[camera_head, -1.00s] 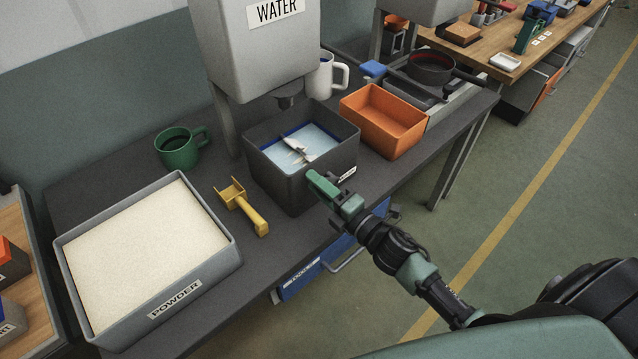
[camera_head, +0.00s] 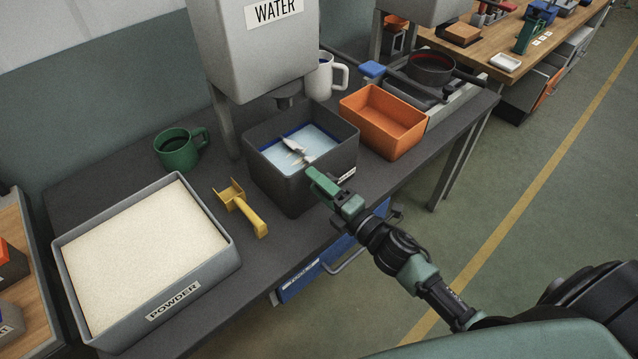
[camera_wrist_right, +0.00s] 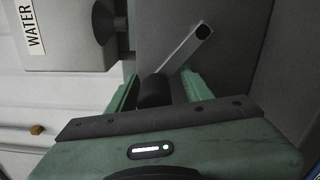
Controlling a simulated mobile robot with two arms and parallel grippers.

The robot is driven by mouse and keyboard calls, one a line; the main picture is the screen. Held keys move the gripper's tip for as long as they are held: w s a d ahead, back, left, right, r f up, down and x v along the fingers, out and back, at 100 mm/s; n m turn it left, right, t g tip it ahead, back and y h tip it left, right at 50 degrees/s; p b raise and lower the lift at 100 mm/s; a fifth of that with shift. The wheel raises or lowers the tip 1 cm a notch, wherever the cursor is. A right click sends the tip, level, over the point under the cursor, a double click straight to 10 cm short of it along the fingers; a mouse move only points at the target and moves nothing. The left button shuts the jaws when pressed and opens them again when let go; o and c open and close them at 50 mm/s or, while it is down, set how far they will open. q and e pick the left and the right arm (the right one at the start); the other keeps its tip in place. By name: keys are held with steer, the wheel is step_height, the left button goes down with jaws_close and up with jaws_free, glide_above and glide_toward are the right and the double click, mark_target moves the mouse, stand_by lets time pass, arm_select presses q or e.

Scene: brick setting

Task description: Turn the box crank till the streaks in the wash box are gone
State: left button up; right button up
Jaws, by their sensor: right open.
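The wash box (camera_head: 262,168) is a dark grey open box under the water tank. It holds pale blue liquid (camera_head: 318,138) with a whitish paddle-like piece (camera_head: 292,146) and pale marks in it; I cannot clearly separate streaks from paddle. My right gripper (camera_head: 327,184) is at the box's near right side. In the right wrist view, the crank shows as a light grey arm (camera_wrist_right: 186,50) with a black handle (camera_wrist_right: 155,91). The open green fingers of the right gripper (camera_wrist_right: 160,86) stand on either side of the handle. My left gripper is out of view.
The grey powder box (camera_head: 233,262), a yellow scoop (camera_head: 243,208) and a green mug (camera_head: 178,149) are to the left. An orange tray (camera_head: 383,122) is close on the right. The water tank (camera_head: 255,50) hangs above, with a white mug (camera_head: 320,78) behind.

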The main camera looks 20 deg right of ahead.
steer(key=b+v, duration=0.2)
steer(key=v, duration=0.5)
steer(key=shift+s+d, duration=0.2)
steer(key=shift+s, duration=0.15)
